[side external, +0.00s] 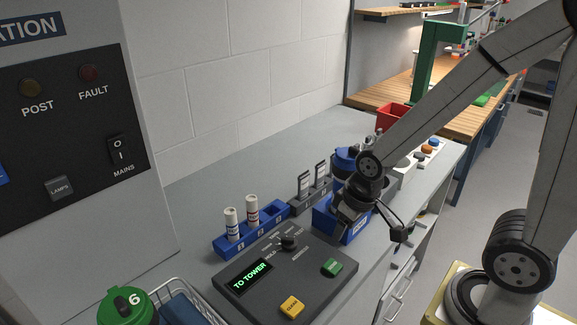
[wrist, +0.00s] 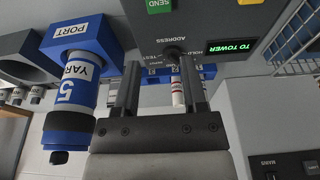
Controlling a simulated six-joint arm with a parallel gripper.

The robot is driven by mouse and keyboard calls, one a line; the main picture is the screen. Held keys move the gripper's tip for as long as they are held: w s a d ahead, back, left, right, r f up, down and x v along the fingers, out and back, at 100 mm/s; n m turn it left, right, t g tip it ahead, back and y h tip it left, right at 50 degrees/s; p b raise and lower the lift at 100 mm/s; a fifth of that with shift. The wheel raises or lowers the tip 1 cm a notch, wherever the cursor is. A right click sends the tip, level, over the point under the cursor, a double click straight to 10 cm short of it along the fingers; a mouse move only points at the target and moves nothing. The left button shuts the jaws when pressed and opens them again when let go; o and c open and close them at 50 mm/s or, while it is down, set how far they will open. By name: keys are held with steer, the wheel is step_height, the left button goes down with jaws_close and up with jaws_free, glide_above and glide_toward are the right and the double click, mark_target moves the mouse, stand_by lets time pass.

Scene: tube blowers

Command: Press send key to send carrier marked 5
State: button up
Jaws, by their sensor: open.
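The green send key (side external: 332,267) is on the dark control box (side external: 318,286); in the wrist view the key, lettered SEND, shows at the top edge (wrist: 160,5). The box's display (side external: 249,276) reads TO TOWER. The carrier marked 5 (wrist: 70,95), blue with a white label, has one end at the blue PORT block (wrist: 82,40), left of my fingers in the wrist view. In the side view my gripper (side external: 345,213) is close to the blue block and hides part of it. In the wrist view my gripper (wrist: 161,72) is open, with nothing seen held.
An address knob (side external: 288,242) and yellow key (side external: 291,306) are on the box. A blue rack (side external: 268,222) with two white tubes stands behind it. A green-capped carrier marked 6 (side external: 127,303) stands beside a wire basket (side external: 185,290).

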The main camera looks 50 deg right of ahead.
jaws_close()
stand_by(1.6)
